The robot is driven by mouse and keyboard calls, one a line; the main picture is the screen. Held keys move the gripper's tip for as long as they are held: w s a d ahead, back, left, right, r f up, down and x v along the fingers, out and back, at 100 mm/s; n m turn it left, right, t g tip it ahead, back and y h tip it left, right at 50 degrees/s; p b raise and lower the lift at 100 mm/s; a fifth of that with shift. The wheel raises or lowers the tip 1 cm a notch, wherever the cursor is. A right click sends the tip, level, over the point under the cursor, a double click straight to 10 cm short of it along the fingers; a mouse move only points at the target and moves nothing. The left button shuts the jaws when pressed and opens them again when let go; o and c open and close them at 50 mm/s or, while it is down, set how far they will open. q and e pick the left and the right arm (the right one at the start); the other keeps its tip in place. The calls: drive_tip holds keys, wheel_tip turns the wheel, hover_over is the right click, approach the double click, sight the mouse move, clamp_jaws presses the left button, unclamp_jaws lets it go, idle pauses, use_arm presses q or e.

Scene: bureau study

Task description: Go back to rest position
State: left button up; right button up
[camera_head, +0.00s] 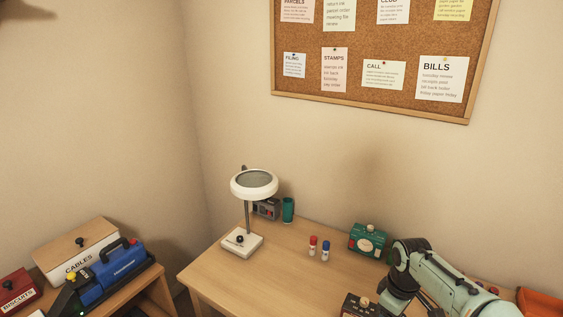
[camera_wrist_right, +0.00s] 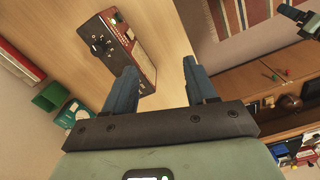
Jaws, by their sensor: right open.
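My right arm (camera_head: 430,275) comes in at the lower right of the head view, bent over the desk (camera_head: 225,285); its fingertips do not show there. In the right wrist view my right gripper (camera_wrist_right: 160,88) is open, with its two dark blue fingers apart and nothing between them. A reddish-brown box with dark knobs (camera_wrist_right: 122,42) lies beyond the left finger on the desk. A dark piece at the top right corner of the wrist view looks like my left gripper (camera_wrist_right: 291,13); it is too small to tell its jaws. The head view does not show it.
On the desk stand a white lamp (camera_head: 243,241), a green cup (camera_head: 288,209), red and blue capped bottles (camera_head: 325,251) and a green box (camera_head: 367,240). A side table at left holds a CABLES box (camera_head: 75,254) and a blue case (camera_head: 108,277). The desk's front left is clear.

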drive_tip(key=s+a+f+m+y, duration=0.1)
drive_tip(key=s+a+f+m, duration=0.15)
drive_tip(key=f, duration=0.65)
drive_tip(key=s+a+f+m+y, duration=0.1)
drive_tip(key=s+a+f, duration=0.15)
drive_tip(key=f, duration=0.65)
drive_tip(key=s+a+f+m+y, duration=0.1)
drive_tip(key=s+a+f, duration=0.15)
drive_tip(key=f, duration=0.65)
drive_tip(key=s+a+f+m, duration=0.3)
drive_tip(key=s+f+m, duration=0.1)
drive_tip(key=s, duration=0.5)
drive_tip(key=s+a+f+m, duration=0.3)
drive_tip(key=s+f, duration=0.3)
drive_tip(key=s, duration=0.3)
drive_tip(key=shift+s+m+y, duration=0.15)
drive_tip(key=shift+m+y, duration=0.2)
drive_tip(key=shift+y, duration=0.05)
use_arm(q)
drive_tip(key=shift+d, duration=0.1)
